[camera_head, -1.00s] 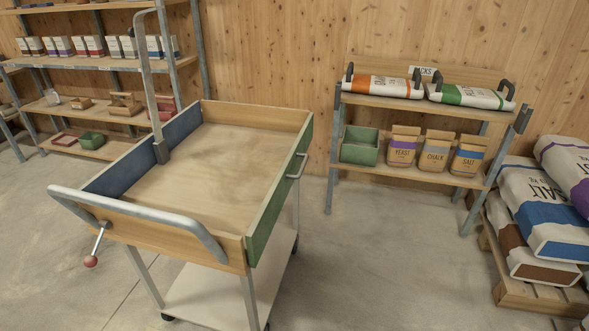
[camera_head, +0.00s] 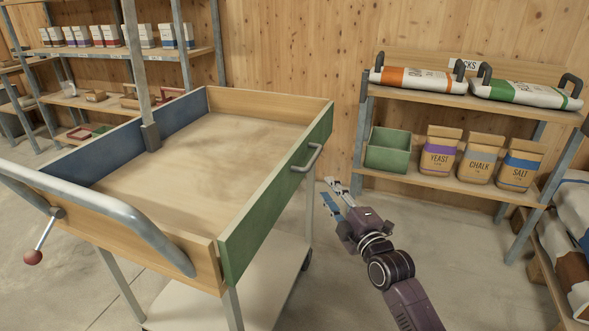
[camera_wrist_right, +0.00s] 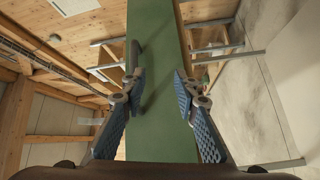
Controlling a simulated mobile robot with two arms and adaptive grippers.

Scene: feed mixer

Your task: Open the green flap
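The green flap (camera_head: 268,205) is the right side wall of the wooden tray cart, upright, with a grey bar handle (camera_head: 309,158) on its outer face. My right gripper (camera_head: 334,193) is to the right of the flap, low beside the handle and apart from it. In the right wrist view the green flap (camera_wrist_right: 160,60) runs up the middle behind the fingers. My right gripper (camera_wrist_right: 160,88) is open there, its blue-padded fingers apart with nothing between them. The handle (camera_wrist_right: 134,58) shows near the left fingertip. My left gripper is not in view.
The cart's metal push bar (camera_head: 110,218) and red-knobbed lever (camera_head: 33,257) are at the front left. A shelf (camera_head: 450,185) with a green box (camera_head: 388,150) and bags stands at the right. Stacked sacks (camera_head: 572,255) lie at the far right. Floor between cart and shelf is clear.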

